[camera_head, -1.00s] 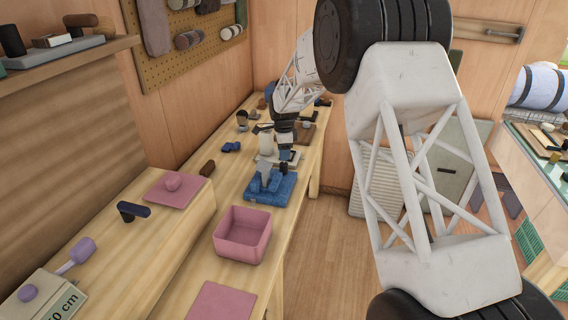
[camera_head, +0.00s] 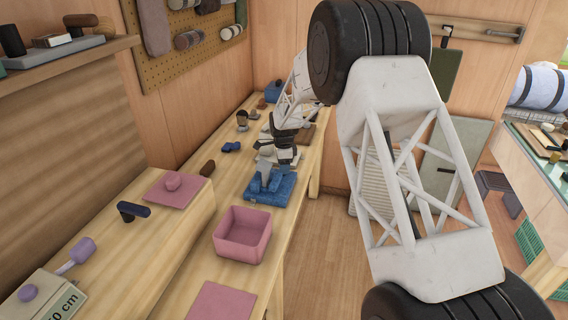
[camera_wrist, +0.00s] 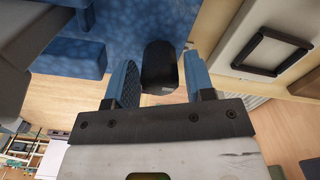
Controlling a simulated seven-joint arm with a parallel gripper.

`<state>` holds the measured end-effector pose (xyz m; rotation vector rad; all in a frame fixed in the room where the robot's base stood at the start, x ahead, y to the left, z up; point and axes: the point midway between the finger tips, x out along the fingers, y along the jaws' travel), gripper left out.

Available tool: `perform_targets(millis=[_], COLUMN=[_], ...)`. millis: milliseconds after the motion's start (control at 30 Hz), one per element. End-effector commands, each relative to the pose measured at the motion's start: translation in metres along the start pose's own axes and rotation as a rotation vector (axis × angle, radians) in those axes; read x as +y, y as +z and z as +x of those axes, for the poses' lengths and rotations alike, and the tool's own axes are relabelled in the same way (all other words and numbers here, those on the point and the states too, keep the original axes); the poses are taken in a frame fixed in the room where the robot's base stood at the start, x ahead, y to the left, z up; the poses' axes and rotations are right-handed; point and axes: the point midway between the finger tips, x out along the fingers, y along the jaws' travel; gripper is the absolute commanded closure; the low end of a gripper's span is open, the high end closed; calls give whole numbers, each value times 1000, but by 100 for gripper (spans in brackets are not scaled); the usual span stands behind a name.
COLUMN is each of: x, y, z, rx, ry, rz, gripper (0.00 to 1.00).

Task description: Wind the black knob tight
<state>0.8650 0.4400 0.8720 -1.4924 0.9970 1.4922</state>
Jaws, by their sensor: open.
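The black knob (camera_wrist: 160,66) shows in the wrist view between the two blue finger pads of my gripper (camera_wrist: 161,62). The gripper is open, with a narrow gap visible on each side of the knob. I cannot tell whether either pad touches it. The knob sits against a speckled blue fixture (camera_wrist: 140,22), which fills the top left of the wrist view. In the head view the blue fixture (camera_head: 272,190) stands on the wooden bench, with my gripper (camera_head: 268,160) just behind and above it. The knob cannot be made out there.
A pink open box (camera_head: 242,235) stands on the bench in front of the blue fixture. Small items stand behind the gripper along the bench.

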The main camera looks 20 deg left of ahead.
Motion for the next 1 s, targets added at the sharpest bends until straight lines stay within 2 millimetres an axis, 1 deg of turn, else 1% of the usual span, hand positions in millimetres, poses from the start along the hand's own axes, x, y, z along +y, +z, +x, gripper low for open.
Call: perform_targets(millis=[100, 133, 400, 433, 667, 1000], x=[0, 0, 0, 0, 0, 0], y=[0, 0, 0, 0, 0, 0], z=[0, 0, 0, 0, 0, 0], rx=[0, 0, 0, 0, 0, 0], ry=[0, 0, 0, 0, 0, -1], rz=[0, 0, 0, 0, 40, 287], gripper=[51, 53, 94, 97, 97, 97])
